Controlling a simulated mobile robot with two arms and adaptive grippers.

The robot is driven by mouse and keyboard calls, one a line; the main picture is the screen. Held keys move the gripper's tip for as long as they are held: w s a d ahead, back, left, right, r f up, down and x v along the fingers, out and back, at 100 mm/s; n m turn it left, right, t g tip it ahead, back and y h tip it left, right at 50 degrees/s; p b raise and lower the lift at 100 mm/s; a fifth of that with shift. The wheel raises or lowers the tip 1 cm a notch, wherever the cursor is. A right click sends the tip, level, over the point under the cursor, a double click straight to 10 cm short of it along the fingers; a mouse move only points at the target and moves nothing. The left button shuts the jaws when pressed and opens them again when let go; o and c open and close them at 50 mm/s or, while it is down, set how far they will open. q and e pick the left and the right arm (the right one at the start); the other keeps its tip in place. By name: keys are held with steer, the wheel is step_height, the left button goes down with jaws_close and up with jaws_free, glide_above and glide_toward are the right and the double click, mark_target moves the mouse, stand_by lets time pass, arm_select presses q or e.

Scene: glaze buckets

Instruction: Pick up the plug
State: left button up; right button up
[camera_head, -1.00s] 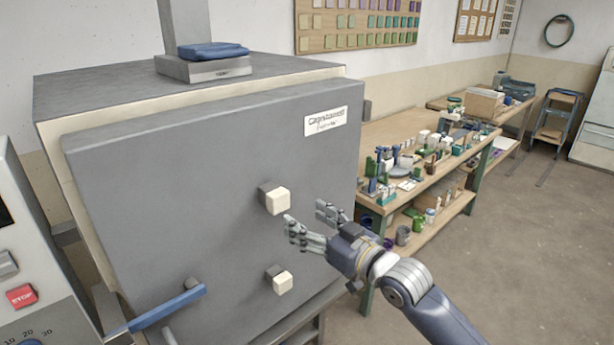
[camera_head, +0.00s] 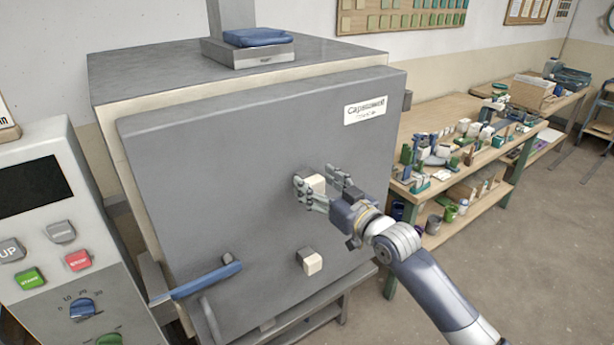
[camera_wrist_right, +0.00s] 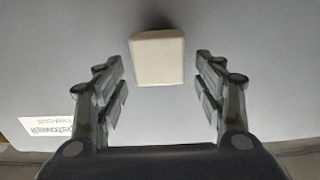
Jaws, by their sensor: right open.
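Two cream plugs stick out of the grey kiln door (camera_head: 230,160). The upper plug (camera_head: 317,184) is partly hidden by my right gripper in the head view. My right gripper (camera_head: 322,190) is open, with its fingers spread to either side of the upper plug. In the right wrist view, this plug (camera_wrist_right: 157,58) lies ahead, centred between the open fingertips (camera_wrist_right: 160,75), with clear gaps on both sides. The lower plug (camera_head: 312,263) sits free below, on a dark mount. My left gripper is not in view.
A blue door handle (camera_head: 205,281) juts out at the door's lower left. A control panel (camera_head: 55,230) with buttons stands at the left. A workbench (camera_head: 480,160) with many small items stands at the right. Floor at the lower right is clear.

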steer(key=shift+x, duration=0.95)
steer(key=shift+w+a, duration=0.1)
steer(key=shift+w, duration=0.05)
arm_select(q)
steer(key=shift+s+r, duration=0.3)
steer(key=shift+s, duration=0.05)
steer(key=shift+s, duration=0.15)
arm_select(e)
steer(key=c, duration=1.2)
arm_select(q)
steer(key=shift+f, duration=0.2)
arm_select(e)
steer(key=shift+b, duration=0.55)
arm_select(q)
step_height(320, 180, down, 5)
steer(key=b, duration=0.4)
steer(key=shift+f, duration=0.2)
arm_select(e)
steer(key=v, duration=1.8)
